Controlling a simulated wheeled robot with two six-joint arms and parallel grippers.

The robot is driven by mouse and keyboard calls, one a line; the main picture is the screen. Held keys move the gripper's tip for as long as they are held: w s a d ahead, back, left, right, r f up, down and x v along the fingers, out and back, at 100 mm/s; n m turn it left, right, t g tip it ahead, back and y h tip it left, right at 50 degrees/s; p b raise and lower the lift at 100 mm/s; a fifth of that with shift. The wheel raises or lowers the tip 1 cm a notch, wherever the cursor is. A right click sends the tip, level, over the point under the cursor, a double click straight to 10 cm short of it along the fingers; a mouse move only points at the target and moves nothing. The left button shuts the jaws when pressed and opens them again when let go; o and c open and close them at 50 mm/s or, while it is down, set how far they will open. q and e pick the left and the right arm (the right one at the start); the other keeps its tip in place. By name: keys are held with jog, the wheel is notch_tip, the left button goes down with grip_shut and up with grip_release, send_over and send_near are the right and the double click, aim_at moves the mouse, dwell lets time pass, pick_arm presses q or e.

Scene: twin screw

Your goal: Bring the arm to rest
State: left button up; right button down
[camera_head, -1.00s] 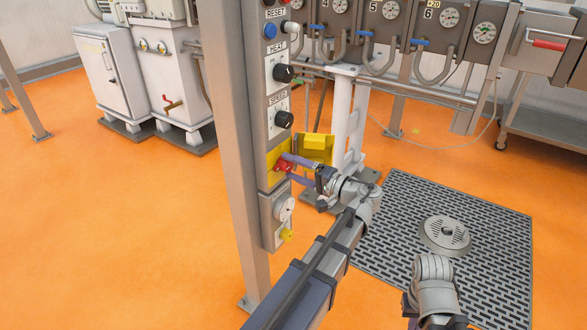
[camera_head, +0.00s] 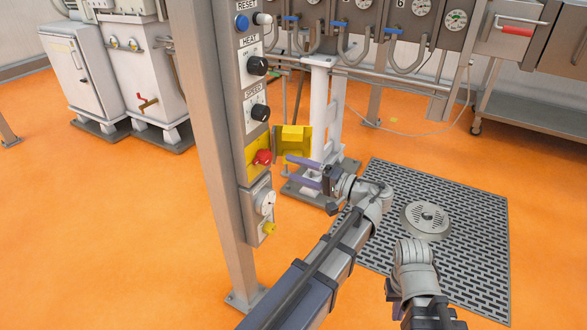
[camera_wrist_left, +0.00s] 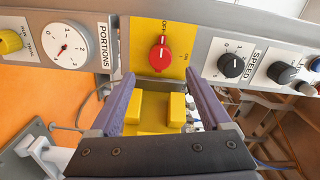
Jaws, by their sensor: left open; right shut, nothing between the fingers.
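My left gripper (camera_head: 290,171) has two purple fingers spread apart with nothing between them. It is to the right of the control post, clear of the red rotary switch (camera_head: 262,157) on the yellow panel. In the left wrist view the red switch (camera_wrist_left: 160,54) is beyond the open fingers (camera_wrist_left: 160,95), its white mark roughly upright near the OFF label. The yellow cover (camera_head: 294,143) is swung open beside the switch; it shows between the fingers in the wrist view (camera_wrist_left: 153,112). My right arm is at the lower right; its fingers are hidden.
The grey post (camera_head: 212,130) stands left of my left arm, with HEAT (camera_head: 256,66) and SPEED (camera_head: 260,112) knobs above the switch and a portions dial (camera_head: 267,203) below. A grated floor plate (camera_head: 460,230) lies to the right. Open orange floor surrounds the post.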

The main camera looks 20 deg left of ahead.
pick_arm(q)
jog(key=shift+f, duration=0.1)
jog(key=s+d+f+m+h, duration=0.2)
jog(key=s+d+f+h, duration=0.15)
jog(key=f, duration=0.35)
jog(key=s+d+f+m+h, duration=0.1)
jog(key=s+d+f+h, duration=0.3)
jog(key=f, duration=0.3)
jog(key=s+d+f+m+g+h, duration=0.1)
jog(key=s+d+f+h, duration=0.35)
jog(key=d, duration=0.25)
jog(key=s+d+f+m+h, duration=0.25)
jog(key=s+d+h, duration=0.2)
jog(key=d, duration=0.35)
notch_tip(320, 180, up, 34)
jog(key=n+p, duration=0.1)
jog(key=p, duration=3.3)
jog(key=shift+w+a+f, duration=0.25)
jog(key=shift+w+a, duration=0.05)
jog(key=shift+w, duration=0.1)
jog(key=shift+c, duration=0.3)
